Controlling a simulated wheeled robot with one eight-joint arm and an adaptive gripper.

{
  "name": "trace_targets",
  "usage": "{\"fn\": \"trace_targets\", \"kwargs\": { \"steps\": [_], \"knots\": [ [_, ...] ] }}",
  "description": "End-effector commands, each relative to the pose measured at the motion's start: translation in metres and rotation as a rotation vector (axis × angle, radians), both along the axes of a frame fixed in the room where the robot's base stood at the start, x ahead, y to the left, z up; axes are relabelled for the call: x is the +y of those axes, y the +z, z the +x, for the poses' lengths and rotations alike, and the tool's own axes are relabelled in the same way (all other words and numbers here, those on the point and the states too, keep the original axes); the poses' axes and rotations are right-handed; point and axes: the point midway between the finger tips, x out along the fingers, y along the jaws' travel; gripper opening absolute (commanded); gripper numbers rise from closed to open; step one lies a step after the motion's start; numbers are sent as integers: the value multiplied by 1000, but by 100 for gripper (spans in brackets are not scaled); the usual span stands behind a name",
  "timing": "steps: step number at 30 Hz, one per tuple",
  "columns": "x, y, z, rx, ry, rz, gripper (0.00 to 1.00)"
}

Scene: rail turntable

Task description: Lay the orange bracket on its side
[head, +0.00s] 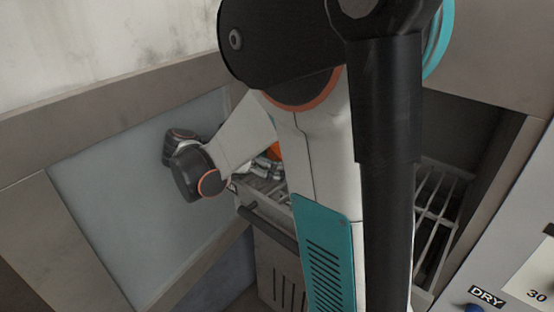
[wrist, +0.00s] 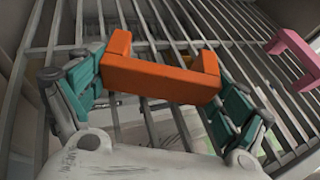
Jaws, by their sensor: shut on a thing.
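The orange bracket (wrist: 160,80) is a U-shaped piece with a long bar and a short arm at each end. In the wrist view it lies between the teal pads of my gripper (wrist: 165,105), one pad at each end of it. My gripper is shut on the bracket. The bracket's arms point away from the wrist, over a rack of metal bars (wrist: 70,20). I cannot tell whether the bracket touches the bars. In the head view only a small orange patch (head: 275,151) of it shows; my arm hides the rest.
A pink bracket (wrist: 294,55) is at the right edge of the wrist view. The rack sits in an open bay, with more bars (head: 437,205) on the right in the head view. A panel marked DRY (head: 487,297) stands at the lower right.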

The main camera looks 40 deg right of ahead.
Motion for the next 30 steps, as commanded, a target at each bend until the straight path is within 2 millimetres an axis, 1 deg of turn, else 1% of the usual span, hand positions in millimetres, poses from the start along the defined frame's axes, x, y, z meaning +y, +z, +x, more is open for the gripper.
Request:
{"fn": "trace_targets", "kwargs": {
  "steps": [1, 3, 18, 30],
  "knots": [
    [1, -7, -1, -2, -1, 12, 58],
    [1, -8, -2, -3, -1, 13, 58],
    [1, -17, -2, -7, -3, 11, 59],
    [1, -23, -2, -7, -2, 11, 61]
  ]
}}
